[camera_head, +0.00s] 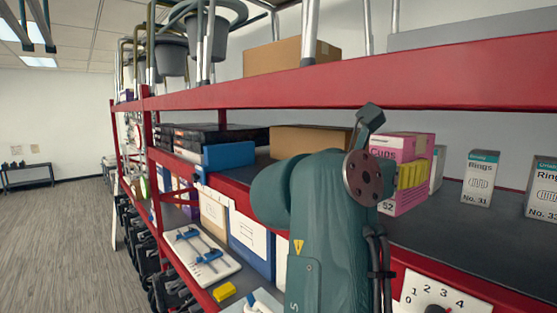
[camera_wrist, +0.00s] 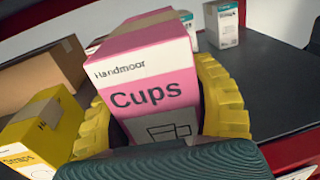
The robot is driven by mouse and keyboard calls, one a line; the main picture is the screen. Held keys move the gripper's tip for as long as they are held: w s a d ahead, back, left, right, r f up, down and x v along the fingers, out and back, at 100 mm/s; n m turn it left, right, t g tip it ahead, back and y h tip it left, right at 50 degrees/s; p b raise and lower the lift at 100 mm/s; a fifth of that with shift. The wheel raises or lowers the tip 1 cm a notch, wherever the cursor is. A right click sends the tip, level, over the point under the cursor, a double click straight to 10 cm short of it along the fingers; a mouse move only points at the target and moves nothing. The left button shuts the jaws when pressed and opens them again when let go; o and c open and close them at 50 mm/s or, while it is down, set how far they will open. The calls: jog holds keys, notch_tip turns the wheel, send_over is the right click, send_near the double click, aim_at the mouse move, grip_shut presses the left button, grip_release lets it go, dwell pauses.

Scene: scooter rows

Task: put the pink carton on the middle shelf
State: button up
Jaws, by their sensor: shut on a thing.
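The pink carton, labelled Cups, shows in the head view (camera_head: 390,146), partly hidden by my arm and a yellow finger. It fills the middle of the wrist view (camera_wrist: 150,75). My gripper (camera_wrist: 160,105) is shut on it, with one yellow finger on each side. In the head view my gripper (camera_head: 411,175) is mostly hidden behind my wrist. The carton is at the middle shelf, whose dark surface (camera_head: 455,235) shows beside it. I cannot tell whether its base touches the shelf.
White and teal ring cartons (camera_head: 479,180) stand on the middle shelf to the right. A brown box (camera_head: 310,140) is left of the carton. A yellow carton (camera_wrist: 42,135) is near the left finger. The red upper shelf edge (camera_head: 350,85) runs overhead. Dark shelf between the cartons is bare.

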aim_at(414, 199)
jog(key=shift+n+t+y, duration=0.7)
jog(key=shift+t+y, duration=0.1)
jog(key=d, duration=0.1)
jog(key=d+r, duration=0.1)
jog(key=w+d+r, duration=0.1)
jog(key=d, duration=0.1)
jog(key=shift+p, duration=0.3)
notch_tip(414, 199, down, 8)
jog(key=shift+p, duration=0.45)
jog(key=o, duration=1.2)
jog(key=shift+f, duration=0.2)
jog(key=shift+r, duration=0.1)
